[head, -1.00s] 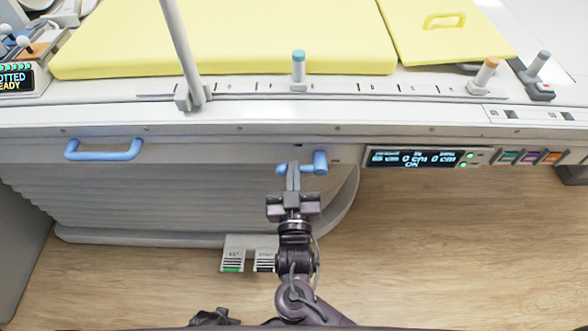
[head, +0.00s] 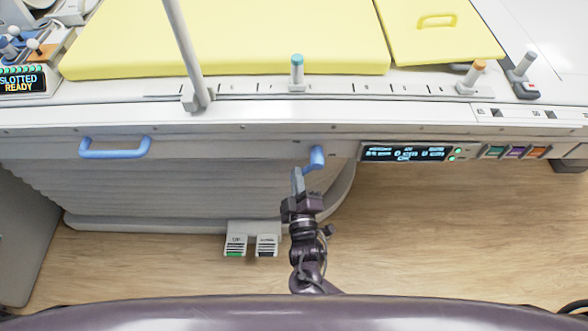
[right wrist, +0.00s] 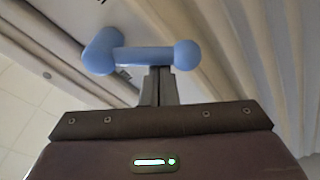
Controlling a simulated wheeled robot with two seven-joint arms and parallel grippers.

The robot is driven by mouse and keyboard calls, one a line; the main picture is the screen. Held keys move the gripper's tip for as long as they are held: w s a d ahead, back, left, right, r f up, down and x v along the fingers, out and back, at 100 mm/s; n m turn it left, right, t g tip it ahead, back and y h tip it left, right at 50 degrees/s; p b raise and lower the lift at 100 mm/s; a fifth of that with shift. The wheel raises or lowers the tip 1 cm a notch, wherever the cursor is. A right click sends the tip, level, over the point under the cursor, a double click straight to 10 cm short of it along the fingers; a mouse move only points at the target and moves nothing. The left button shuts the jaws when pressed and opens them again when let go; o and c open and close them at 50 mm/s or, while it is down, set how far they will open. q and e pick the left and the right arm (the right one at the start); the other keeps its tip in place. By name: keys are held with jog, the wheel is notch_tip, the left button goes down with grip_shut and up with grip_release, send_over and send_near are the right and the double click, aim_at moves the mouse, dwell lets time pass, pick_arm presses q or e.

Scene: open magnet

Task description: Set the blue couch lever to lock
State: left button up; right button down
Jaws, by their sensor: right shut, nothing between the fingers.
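The blue couch lever (head: 317,157) sits on the couch's front side, just left of the display. In the right wrist view the lever (right wrist: 145,54) shows as a bar with a thick knob at its left and a rounder end at its right. My right gripper (head: 297,174) is shut and empty, its fingertips at the lever's lower left. In the right wrist view the gripper's fingertips (right wrist: 160,72) lie right at the underside of the bar; I cannot tell whether they touch it. No lock marking is readable. My left gripper is not in view.
A blue handle (head: 115,148) is fixed on the couch side at the left. A lit display (head: 405,154) is right of the lever. Two foot pedals (head: 250,243) stick out below. A yellow pad (head: 230,40) lies on top.

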jog(key=d+n+p, duration=0.1)
jog(key=n, duration=0.1)
jog(key=d+f+n+p, duration=0.1)
jog(key=n, duration=0.1)
jog(key=d+f+n+p, duration=0.1)
jog(key=n, duration=0.1)
jog(key=shift+f+g, duration=0.1)
jog(key=shift+g, duration=0.3)
dwell(0.6)
